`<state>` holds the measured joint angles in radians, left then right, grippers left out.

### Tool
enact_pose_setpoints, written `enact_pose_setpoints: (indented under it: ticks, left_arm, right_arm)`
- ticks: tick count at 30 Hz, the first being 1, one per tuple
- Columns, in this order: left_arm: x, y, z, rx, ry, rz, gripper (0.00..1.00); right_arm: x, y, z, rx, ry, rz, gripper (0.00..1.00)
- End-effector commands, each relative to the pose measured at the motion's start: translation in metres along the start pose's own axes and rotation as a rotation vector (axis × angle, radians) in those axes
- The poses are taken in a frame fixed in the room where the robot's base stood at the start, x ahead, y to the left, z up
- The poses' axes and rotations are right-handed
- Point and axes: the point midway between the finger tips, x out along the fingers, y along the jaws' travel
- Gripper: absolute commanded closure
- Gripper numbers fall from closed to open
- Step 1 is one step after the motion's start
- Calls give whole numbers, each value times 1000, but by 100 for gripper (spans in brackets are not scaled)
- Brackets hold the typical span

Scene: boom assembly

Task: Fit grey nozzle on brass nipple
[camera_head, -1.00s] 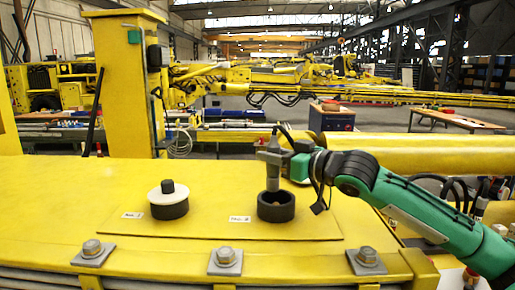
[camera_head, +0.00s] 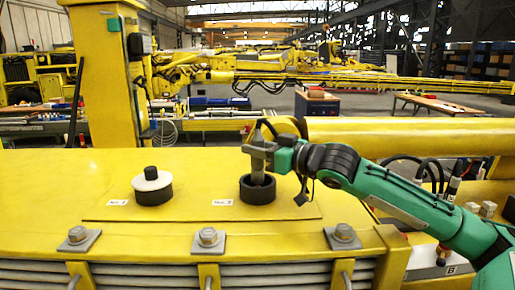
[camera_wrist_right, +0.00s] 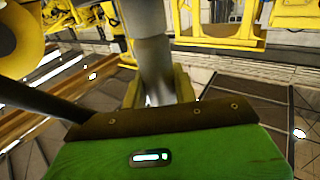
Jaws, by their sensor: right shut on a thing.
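My right gripper (camera_head: 258,150) is shut on the grey nozzle (camera_head: 257,172) and holds it upright over the right black ring (camera_head: 258,193) on the yellow deck. The nozzle's lower end reaches down to the ring's opening. The brass nipple is not visible, and I cannot tell whether the nozzle touches it. In the right wrist view the grey nozzle (camera_wrist_right: 154,62) stands between the fingers, and its lower end cannot be made out. My left gripper is not in view.
A second black ring (camera_head: 153,196) with a white disc (camera_head: 151,180) and black knob (camera_head: 151,171) stands to the left on the same yellow plate (camera_head: 200,212). Small labels lie beside both rings. Bolted clamps (camera_head: 208,240) line the front edge. The deck between the rings is clear.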

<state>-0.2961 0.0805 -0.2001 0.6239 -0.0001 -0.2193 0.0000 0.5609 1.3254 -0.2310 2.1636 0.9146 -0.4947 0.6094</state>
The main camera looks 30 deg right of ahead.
Motion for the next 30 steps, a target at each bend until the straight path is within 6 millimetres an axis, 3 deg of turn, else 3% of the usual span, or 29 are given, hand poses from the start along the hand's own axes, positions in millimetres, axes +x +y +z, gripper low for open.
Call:
enact_pose_setpoints:
  ticks: [5,18,30]
  left_arm:
    - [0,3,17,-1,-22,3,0]
    - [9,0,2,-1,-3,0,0]
    - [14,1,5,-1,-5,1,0]
  right_arm:
    - [0,0,1,0,1,0,99]
    - [0,0,10,0,1,0,99]
    - [0,0,16,0,1,0,99]
